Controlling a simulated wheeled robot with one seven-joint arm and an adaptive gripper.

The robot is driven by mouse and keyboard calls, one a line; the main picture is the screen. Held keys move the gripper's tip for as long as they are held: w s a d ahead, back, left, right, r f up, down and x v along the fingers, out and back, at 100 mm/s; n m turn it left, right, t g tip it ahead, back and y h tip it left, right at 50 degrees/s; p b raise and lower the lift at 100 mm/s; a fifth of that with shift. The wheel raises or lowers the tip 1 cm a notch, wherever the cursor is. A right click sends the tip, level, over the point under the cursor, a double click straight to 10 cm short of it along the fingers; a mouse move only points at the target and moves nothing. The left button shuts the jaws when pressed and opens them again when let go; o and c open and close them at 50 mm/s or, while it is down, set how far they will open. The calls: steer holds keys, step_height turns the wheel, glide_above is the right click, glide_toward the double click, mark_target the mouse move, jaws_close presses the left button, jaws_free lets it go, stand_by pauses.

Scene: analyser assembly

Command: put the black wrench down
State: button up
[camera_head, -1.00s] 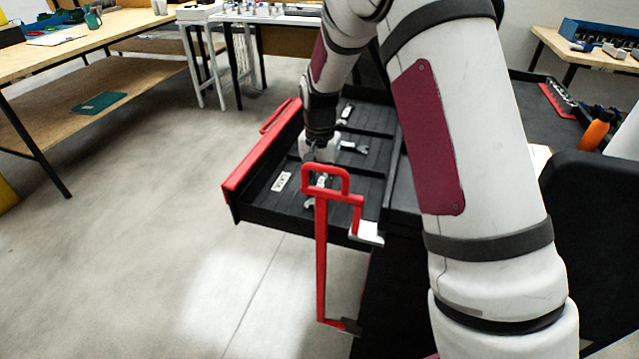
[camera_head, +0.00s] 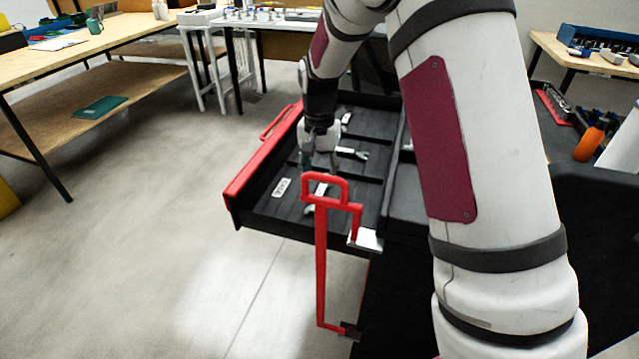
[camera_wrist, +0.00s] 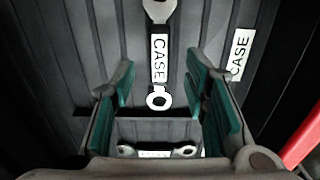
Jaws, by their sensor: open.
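A wrench with pale metal ends (camera_wrist: 158,97) and a white CASE label along its shaft lies on the dark ribbed drawer floor in the wrist view. Its ring end points towards my gripper (camera_wrist: 160,85), whose green-padded fingers stand wide apart on either side, empty. In the head view my gripper (camera_head: 319,166) hangs over the open drawer (camera_head: 262,205). A wrench below it (camera_head: 320,191) is partly hidden by a red handle.
Other wrenches lie in the drawer (camera_head: 352,153), one also at the bottom of the wrist view (camera_wrist: 185,150). A loose CASE label (camera_wrist: 240,52) is right of the wrench. A red upright handle (camera_head: 321,255) stands close in front. An orange bottle (camera_head: 590,142) is far right.

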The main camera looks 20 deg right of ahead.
step_height(320, 180, up, 7)
steer(key=p, duration=0.1)
steer(key=s+r+n, duration=0.2)
steer(key=s+r, duration=0.5)
steer(key=s, duration=0.2)
steer(key=s+r+n, duration=0.1)
steer(key=s+r, duration=0.5)
steer(key=s, duration=0.3)
steer(key=s+f+n, duration=0.1)
steer(key=s+n, duration=0.3)
steer(key=s, duration=1.9)
steer(key=shift+s+f+t, duration=0.15)
steer(key=shift+s+t, duration=0.15)
